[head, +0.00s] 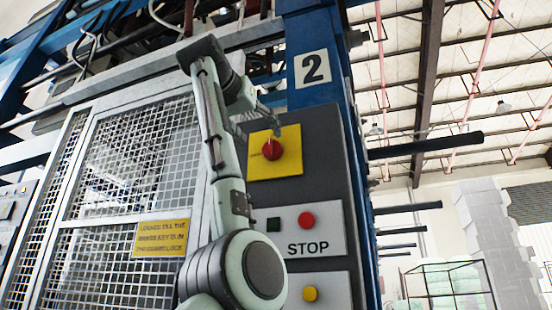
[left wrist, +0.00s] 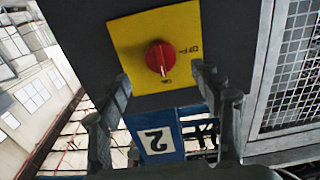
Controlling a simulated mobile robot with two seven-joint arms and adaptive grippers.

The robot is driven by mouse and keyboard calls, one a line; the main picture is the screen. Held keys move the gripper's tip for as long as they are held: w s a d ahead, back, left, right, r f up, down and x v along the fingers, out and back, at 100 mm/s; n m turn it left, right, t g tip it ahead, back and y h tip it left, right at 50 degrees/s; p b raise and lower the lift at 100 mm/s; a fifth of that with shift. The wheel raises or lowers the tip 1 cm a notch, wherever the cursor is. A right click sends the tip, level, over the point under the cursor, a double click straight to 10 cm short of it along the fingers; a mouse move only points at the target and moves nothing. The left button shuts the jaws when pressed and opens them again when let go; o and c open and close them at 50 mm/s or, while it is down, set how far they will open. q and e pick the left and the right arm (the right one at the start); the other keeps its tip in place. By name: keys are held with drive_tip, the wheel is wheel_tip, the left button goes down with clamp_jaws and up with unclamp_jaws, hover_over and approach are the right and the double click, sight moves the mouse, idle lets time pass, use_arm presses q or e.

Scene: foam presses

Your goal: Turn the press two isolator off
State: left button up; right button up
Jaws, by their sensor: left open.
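The press two isolator is a red rotary knob (head: 272,149) on a yellow plate (head: 289,167), set in a dark grey panel under the "2" sign. In the left wrist view, the picture is upside down, and the knob (left wrist: 160,57) has its grip bar in line with the ON mark; OFF is marked to the side. My left gripper (head: 265,122) is open, above the knob in the head view. In the left wrist view, its fingers (left wrist: 162,78) are spread either side of the knob's line, apart from it. My right gripper is not in view.
Below the isolator are a red STOP button (head: 306,220), a dark green button (head: 273,225) and a yellow button (head: 310,294). A mesh guard door (head: 130,160) stands left of the panel. Dark bars (head: 425,145) stick out to the right.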

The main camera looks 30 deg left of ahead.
sight(269, 147)
use_arm(q)
drive_tip(key=p+x, duration=0.1)
drive_tip(key=x, duration=0.6)
drive_tip(key=shift+w+p, duration=0.15)
drive_tip(key=shift+p, duration=0.25)
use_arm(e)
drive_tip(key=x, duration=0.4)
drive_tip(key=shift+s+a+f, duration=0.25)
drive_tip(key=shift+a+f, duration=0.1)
use_arm(q)
drive_tip(key=c, duration=1.2)
